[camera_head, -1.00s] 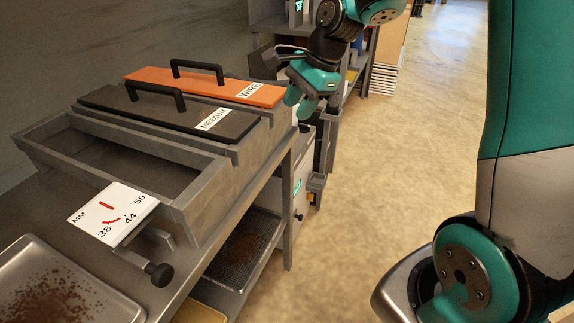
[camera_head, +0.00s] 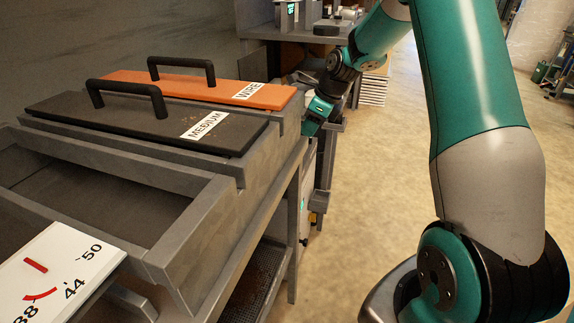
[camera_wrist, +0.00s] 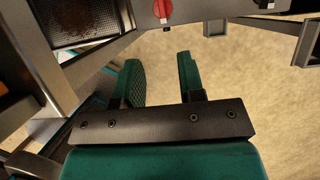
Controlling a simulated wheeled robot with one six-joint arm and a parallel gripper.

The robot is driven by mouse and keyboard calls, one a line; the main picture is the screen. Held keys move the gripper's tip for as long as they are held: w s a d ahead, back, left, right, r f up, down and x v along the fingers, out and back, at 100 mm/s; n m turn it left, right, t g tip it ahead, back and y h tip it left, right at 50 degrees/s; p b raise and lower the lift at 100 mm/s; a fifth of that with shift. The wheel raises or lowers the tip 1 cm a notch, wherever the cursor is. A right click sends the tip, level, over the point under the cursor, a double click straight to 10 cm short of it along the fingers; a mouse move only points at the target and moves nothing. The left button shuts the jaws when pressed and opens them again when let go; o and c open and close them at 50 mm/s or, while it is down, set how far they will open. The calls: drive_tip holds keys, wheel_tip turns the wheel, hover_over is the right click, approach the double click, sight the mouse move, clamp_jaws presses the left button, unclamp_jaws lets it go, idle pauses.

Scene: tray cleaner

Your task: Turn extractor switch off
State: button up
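A red rotary knob (camera_wrist: 162,10) sits on a pale panel at the top edge of the wrist view, partly cut off. It looks like the extractor switch, but no label can be read. My gripper (camera_wrist: 158,75) has its two green fingers apart with nothing between them. The knob lies beyond the fingertips, not touched. In the head view my gripper (camera_head: 312,118) hangs off the right end of the bench, above a pale unit (camera_head: 304,222) with a small green display. The knob cannot be made out in that view.
A grey trough bench holds a black MEDIUM lid (camera_head: 140,122) and an orange WIRE lid (camera_head: 200,86), both with handles. A white dial plate (camera_head: 55,265) is at front left. A mesh tray (camera_wrist: 85,20) is beside the panel. Open floor (camera_head: 375,180) lies to the right.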

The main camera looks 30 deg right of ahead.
drive_tip(key=b+x, duration=0.1)
drive_tip(key=x, duration=0.4)
drive_tip(key=b+x, duration=0.1)
drive_tip(key=x, duration=0.4)
drive_tip(key=b+x, duration=0.2)
drive_tip(key=x, duration=0.3)
drive_tip(key=shift+d+f, duration=0.25)
drive_tip(key=shift+f, duration=0.15)
clamp_jaws()
